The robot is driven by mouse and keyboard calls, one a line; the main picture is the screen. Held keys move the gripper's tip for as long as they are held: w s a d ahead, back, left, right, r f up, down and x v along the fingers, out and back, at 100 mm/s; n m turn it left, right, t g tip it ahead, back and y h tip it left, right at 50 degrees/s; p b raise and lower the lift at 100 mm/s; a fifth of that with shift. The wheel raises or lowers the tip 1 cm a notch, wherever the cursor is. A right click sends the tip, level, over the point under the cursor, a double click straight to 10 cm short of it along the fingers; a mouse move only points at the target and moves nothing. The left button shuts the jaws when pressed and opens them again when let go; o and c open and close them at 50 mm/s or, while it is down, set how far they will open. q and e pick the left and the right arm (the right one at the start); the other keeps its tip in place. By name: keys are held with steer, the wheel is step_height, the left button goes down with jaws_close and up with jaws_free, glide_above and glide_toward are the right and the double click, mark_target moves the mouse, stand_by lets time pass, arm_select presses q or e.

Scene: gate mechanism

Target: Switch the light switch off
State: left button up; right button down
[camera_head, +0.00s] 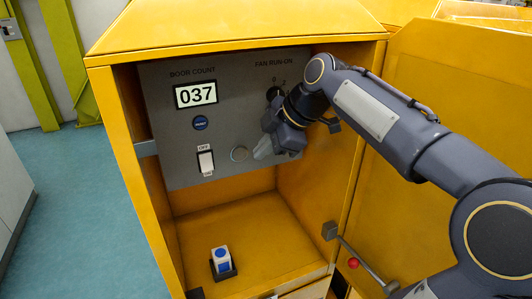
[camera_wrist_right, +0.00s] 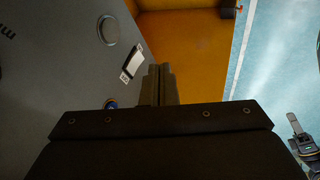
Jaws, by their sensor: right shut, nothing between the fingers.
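The light switch (camera_head: 206,162) is a white rocker on the grey panel inside the yellow cabinet, with a small label reading "OFF" just above it. In the right wrist view the switch (camera_wrist_right: 133,62) lies left of the fingertips. My right gripper (camera_head: 262,151) is shut and empty, in front of the panel, to the right of the switch and apart from it. Its closed fingers also show in the right wrist view (camera_wrist_right: 159,72). I cannot tell which way the rocker is tipped.
A round metal disc (camera_head: 239,153) sits between the switch and my gripper. A display reading 037 (camera_head: 196,95) and a blue button (camera_head: 200,123) are above the switch. A blue-and-white block (camera_head: 221,260) stands on the cabinet floor. The open yellow door (camera_head: 460,110) is on the right.

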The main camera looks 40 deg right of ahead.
steer(key=shift+s+d, duration=0.15)
steer(key=shift+s, duration=0.15)
stand_by(0.4)
steer(key=s+a+f+m, duration=1.3)
steer(key=s+f+m, duration=0.2)
steer(key=s+f, duration=0.2)
steer(key=shift+s+a+f+g+p, duration=0.15)
steer(key=shift+a+f+g+p, duration=0.1)
steer(key=shift+g+p, duration=0.15)
